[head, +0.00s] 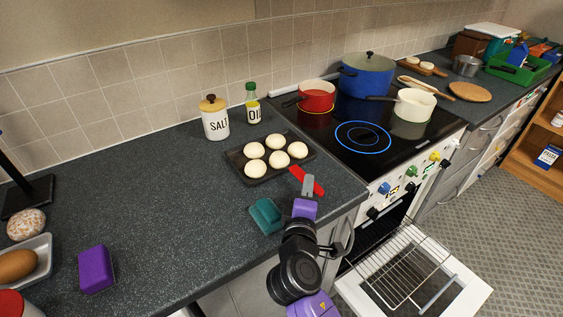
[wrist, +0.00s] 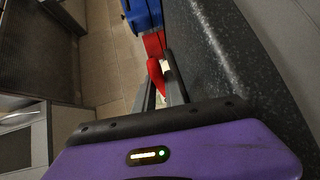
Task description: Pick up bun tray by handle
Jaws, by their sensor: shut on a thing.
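The bun tray (head: 248,179) is dark and shallow, with several pale round buns in it. It is at the counter's right end, beside the cooktop, and looks level; I cannot tell whether it touches the counter. Its red handle (head: 318,188) is at the front right corner. My gripper (head: 306,186) reaches up from the front edge and is shut on this handle. In the wrist view, a red piece (wrist: 157,75) shows between the narrowly spaced fingers of my gripper (wrist: 162,85). The tray body is not recognisable there.
Salt jar (head: 215,118) and oil bottle (head: 253,103) stand behind the tray. Red (head: 317,97), blue (head: 366,75) and white (head: 414,105) pans are on the cooktop. The oven door (head: 465,287) hangs open below. The counter's middle is clear.

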